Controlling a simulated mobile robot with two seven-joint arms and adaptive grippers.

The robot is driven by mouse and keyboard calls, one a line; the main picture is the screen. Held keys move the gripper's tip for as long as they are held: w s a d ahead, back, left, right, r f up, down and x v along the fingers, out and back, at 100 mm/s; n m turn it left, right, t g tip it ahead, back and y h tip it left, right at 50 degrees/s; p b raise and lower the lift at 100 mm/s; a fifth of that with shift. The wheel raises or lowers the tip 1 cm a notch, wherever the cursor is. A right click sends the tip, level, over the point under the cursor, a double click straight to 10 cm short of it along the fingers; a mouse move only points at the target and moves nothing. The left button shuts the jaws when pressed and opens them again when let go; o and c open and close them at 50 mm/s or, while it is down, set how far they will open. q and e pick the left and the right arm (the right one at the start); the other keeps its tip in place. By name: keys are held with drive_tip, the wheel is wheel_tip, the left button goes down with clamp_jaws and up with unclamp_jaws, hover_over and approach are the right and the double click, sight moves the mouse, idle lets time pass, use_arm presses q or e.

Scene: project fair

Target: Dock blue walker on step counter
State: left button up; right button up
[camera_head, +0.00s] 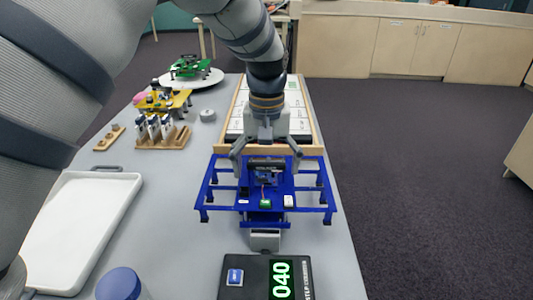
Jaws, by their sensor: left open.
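The blue walker (230,199), a flat blue frame with legs at its corners and small electronics on top, is near the middle of the table. The step counter (257,275), a black box with a blue button and a green display reading 040, is at the front edge of the view. A small grey part (265,240) shows between walker and counter. My left gripper (266,160) points down at the walker's rear middle, its fingers spread; contact cannot be told. My right gripper is not in view.
A white tray (62,260) lies at the left, with a blue round lid (118,284) in front. Behind are a wooden rack (163,141), a yellow walker (165,100), a green walker (190,67) on a white plate and a wooden-framed board (317,136). The table's right edge is close to the walker.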

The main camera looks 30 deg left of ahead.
sight(267, 178)
use_arm(q)
wheel_tip(267, 178, up, 12)
drive_tip(key=shift+r, duration=0.25)
drive_tip(key=shift+f, duration=0.1)
